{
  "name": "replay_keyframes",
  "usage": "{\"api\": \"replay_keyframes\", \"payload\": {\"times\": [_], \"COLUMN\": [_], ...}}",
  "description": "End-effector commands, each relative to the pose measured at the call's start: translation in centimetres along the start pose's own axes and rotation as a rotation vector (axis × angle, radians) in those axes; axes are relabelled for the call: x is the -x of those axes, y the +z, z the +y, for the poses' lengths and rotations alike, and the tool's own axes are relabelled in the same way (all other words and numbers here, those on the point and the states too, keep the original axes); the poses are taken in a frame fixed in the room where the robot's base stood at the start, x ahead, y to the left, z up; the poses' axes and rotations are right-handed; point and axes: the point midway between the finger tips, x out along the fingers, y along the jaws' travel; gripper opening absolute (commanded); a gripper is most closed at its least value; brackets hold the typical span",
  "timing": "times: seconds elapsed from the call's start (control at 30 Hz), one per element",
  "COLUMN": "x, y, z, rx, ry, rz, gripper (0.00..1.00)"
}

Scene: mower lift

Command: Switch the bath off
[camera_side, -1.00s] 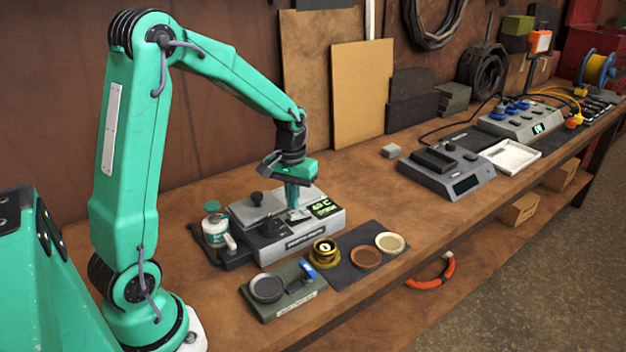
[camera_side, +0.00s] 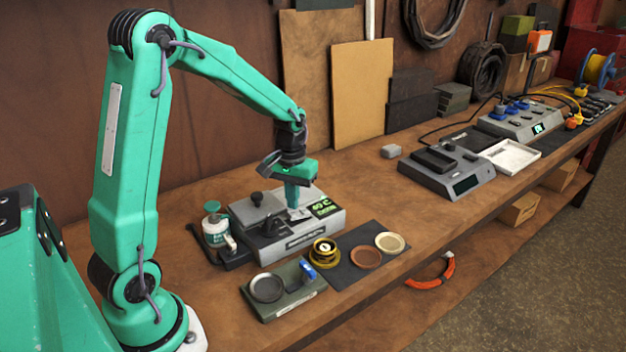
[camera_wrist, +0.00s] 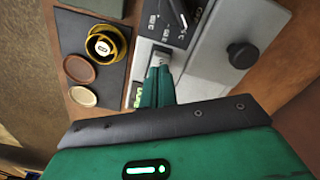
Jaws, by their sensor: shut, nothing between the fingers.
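The bath (camera_side: 270,245) is a grey box on the bench in the side view, with a lit green display (camera_side: 324,206) that seems to read 40 C over a smaller line I cannot read. A dark round knob (camera_wrist: 243,55) sits on its pale lid. My gripper (camera_side: 298,207) is shut and empty, pointing down at the bath's top beside the display. In the wrist view its fingertips (camera_wrist: 160,68) are at a small pale rocker or button (camera_wrist: 159,58) on the dark control panel. I cannot tell whether they touch it, and the fingers partly hide the display.
A green tray (camera_side: 292,306) with a round dish lies in front of the bath. A brass pot (camera_side: 324,253) and two shallow dishes stand on or by a dark mat (camera_side: 345,275). A jar (camera_side: 215,232) stands left. The bench between the bath and the grey instrument (camera_side: 447,177) is mostly clear.

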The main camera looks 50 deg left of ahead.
Motion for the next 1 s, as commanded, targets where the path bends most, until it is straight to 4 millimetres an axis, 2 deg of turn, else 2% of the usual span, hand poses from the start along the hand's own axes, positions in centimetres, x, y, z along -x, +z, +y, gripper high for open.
{"api": "replay_keyframes", "payload": {"times": [1.0], "x": [-1.1], "y": [0.0], "z": [0.0], "rx": [0.0], "ry": [0.0], "rz": [-0.001], "gripper": [0.0]}}
